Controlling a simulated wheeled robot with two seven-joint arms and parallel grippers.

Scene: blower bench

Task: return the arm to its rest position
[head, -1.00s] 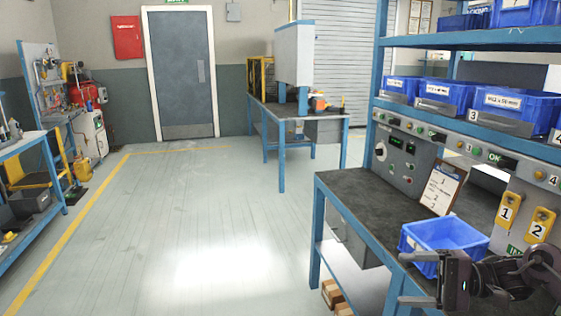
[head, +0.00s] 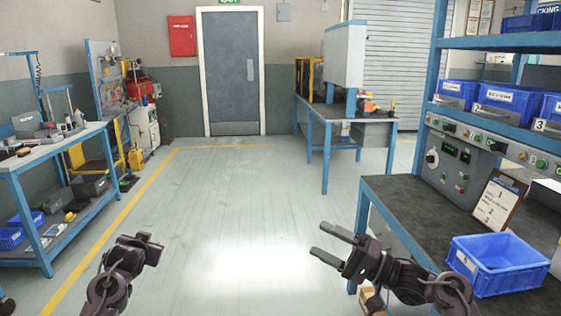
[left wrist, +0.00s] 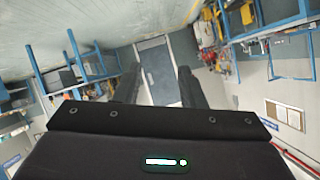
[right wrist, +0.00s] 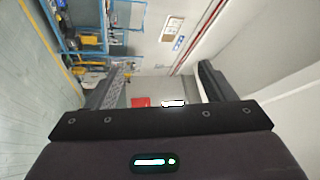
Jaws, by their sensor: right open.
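My right gripper (head: 318,240) is open and empty. It is held in front of the bench's left side, over the floor in the picture, left of the blue bin (head: 497,265). Its two fingers stand apart in the right wrist view (right wrist: 158,88), with nothing between them. My left gripper (head: 152,246) is low at the left in the head view, over bare floor. The left wrist view (left wrist: 158,85) shows its fingers apart and empty, with a far door between them.
The workbench (head: 400,195) at right carries the blue bin and a clipboard (head: 497,200), below a shelf of blue bins (head: 508,100). A blue-framed table (head: 50,155) stands at left, another bench (head: 345,112) farther back. The middle floor (head: 225,200) is clear.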

